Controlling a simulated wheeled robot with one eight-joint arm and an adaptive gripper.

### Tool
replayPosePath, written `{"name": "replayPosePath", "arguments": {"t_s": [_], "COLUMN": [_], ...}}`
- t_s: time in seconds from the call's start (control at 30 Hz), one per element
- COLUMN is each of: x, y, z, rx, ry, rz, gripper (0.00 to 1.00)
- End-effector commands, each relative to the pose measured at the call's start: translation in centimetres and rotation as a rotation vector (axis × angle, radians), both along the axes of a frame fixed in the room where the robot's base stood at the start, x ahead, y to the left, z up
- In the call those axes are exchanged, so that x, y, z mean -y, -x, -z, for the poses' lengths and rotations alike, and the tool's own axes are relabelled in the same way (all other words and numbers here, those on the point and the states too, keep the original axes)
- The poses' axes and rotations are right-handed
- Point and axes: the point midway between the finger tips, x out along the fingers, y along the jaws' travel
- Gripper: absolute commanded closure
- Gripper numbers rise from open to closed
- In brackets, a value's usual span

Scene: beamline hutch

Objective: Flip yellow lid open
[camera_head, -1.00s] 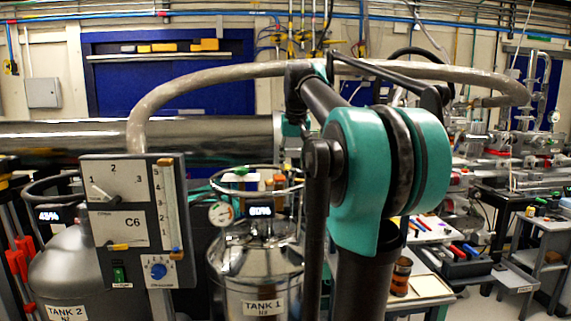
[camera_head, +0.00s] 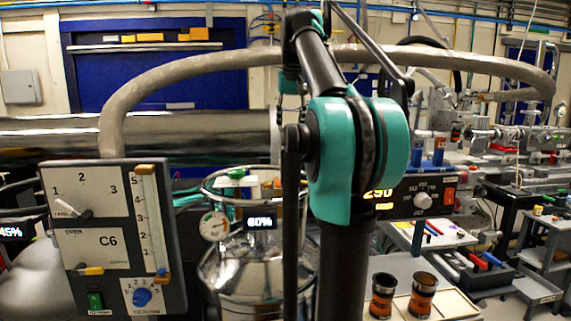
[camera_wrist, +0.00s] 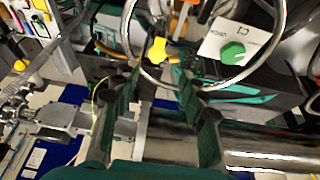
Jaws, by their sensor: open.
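My gripper (camera_wrist: 156,84) is open in the wrist view, its two dark green-padded fingers apart with nothing between them. A small yellow piece (camera_wrist: 157,49) lies just beyond the fingertips, by a metal ring (camera_wrist: 135,55); I cannot tell whether it is the lid. In the head view, another small yellow piece (camera_head: 90,270) sits low on the grey C6 panel (camera_head: 115,235), below a label reading OPEN. My gripper's fingers are not visible in the head view, where my arm crosses the middle.
A shiny tank (camera_head: 245,272) with a ring handle and gauge stands right of the panel. A thick hose (camera_head: 200,65) arches behind my arm. A green knob (camera_wrist: 232,52) shows in the wrist view. Two orange-and-black cups (camera_head: 422,294) stand at the lower right.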

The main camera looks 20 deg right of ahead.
Motion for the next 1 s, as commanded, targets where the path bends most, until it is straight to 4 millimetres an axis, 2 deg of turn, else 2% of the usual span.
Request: {"name": "replayPosePath", "arguments": {"t_s": [0.17,0.7,1.0], "x": [0.2,1.0,1.3], "y": [-0.9,-4.9,-6.2], "z": [2.2,12.0,15.3], "rx": [0.0,0.0,0.0], "ry": [0.0,0.0,0.0], "rz": [0.0,0.0,0.0], "gripper": [0.57,0.57,0.57]}}
